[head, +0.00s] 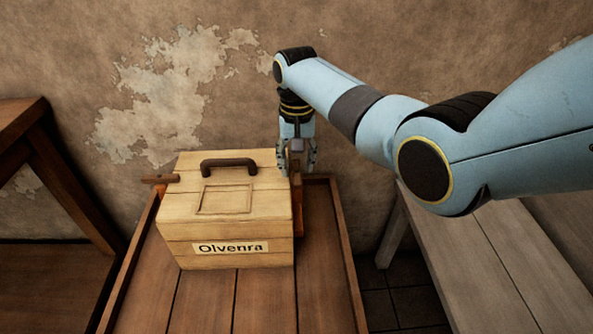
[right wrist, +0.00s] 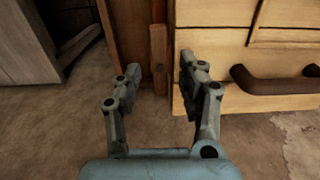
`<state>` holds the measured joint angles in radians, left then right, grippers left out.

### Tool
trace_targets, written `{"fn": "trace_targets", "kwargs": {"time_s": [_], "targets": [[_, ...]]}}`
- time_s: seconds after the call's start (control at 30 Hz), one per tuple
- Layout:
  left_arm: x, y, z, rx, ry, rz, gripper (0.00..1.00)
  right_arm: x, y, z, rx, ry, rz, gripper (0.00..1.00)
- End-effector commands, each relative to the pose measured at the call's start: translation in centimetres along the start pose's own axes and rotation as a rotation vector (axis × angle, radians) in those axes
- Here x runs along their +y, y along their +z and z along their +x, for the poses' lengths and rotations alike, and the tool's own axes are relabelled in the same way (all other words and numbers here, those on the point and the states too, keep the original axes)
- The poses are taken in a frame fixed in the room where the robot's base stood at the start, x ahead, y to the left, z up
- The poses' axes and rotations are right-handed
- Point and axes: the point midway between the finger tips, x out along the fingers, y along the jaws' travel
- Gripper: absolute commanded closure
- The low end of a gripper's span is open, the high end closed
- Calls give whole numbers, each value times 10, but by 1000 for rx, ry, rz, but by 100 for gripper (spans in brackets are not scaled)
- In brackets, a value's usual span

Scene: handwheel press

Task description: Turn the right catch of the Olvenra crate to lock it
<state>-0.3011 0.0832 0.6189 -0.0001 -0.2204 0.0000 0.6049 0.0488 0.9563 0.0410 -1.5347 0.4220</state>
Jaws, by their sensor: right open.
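The pale wooden Olvenra crate (head: 225,228) stands on the table, with its name label on the front and a dark handle (head: 229,164) on its lid. It also shows at the right of the right wrist view (right wrist: 222,62). The left catch (head: 160,179) sticks out sideways from the crate. The right catch (right wrist: 158,75) is a narrow brown wooden bar beside the crate, partly hidden by my gripper in the head view. My right gripper (head: 297,169) points down at the crate's right side. It is open, with the bar between its fingers (right wrist: 157,88); contact cannot be told.
The brown plank table (head: 325,250) has raised edges and bare room right of and in front of the crate. A mottled wall (head: 100,60) rises close behind. A grey bench (head: 500,270) stands at the right, and dark wooden furniture (head: 50,160) at the left.

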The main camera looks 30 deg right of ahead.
Motion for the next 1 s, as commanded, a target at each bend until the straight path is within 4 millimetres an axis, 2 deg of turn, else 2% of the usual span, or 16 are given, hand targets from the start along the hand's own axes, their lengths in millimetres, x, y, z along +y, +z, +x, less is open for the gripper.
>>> {"fn": "trace_targets", "kwargs": {"time_s": [0.03,0.17,0.47,0.77,1.0], "targets": [[1,1,4,-1,1,0,60,0,0,8,-1,0,0,60],[3,0,6,0,3,-1,60,0,0,16,0,0,0,60],[5,0,5,1,5,-2,60,0,0,16,1,0,0,61],[4,-1,5,2,5,-2,60,0,0,16,1,0,0,100],[4,-1,5,2,4,-2,60,0,0,16,1,0,-4,100]]}}
